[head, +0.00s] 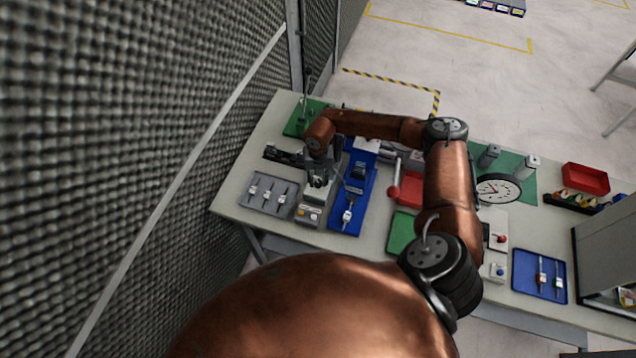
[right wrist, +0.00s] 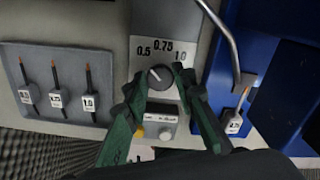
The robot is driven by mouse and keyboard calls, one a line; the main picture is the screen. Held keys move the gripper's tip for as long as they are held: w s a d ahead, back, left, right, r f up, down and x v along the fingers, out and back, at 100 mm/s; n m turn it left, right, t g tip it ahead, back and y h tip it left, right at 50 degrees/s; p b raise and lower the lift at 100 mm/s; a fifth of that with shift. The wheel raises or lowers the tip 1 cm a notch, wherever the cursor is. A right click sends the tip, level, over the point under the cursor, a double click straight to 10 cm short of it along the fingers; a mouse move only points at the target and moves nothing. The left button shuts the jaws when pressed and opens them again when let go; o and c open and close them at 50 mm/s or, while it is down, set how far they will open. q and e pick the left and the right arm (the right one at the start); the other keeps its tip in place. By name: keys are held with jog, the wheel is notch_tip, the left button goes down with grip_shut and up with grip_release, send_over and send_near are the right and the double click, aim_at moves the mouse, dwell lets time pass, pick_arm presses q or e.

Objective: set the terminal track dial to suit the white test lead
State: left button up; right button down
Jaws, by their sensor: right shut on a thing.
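The terminal track dial (right wrist: 161,77) is a dark round knob on a grey panel marked 0.5, 0.75 and 1.0. Its pale mark seems to point up and left, between 0.5 and 0.75; I cannot tell exactly. My right gripper (right wrist: 163,92) is shut on the dial, one green finger on each side. In the head view the right gripper (head: 318,184) is over the panel and hides the dial. A white-tagged test lead (right wrist: 237,113) lies in the blue fixture (right wrist: 262,75) right of the dial; its small print is hard to read. My left gripper is not in view.
A grey tray (head: 250,205) left of the dial holds three leads, tagged in the wrist view. A grey box with a small knob (right wrist: 167,127) sits just below the dial. A red-handled lever (head: 394,190) and a clock (head: 498,188) stand farther right.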

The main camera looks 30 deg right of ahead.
aim_at(318, 183)
jog(key=n+b, duration=0.2)
jog(key=n, duration=0.1)
jog(key=shift+f, duration=0.1)
jog(key=shift+n, duration=0.6)
jog(key=shift+s+b, duration=0.1)
jog(key=shift+b, duration=0.2)
jog(key=c, duration=1.6)
grip_release()
jog(key=shift+r, duration=0.2)
notch_tip(318, 183, up, 12)
jog(key=shift+f, duration=0.15)
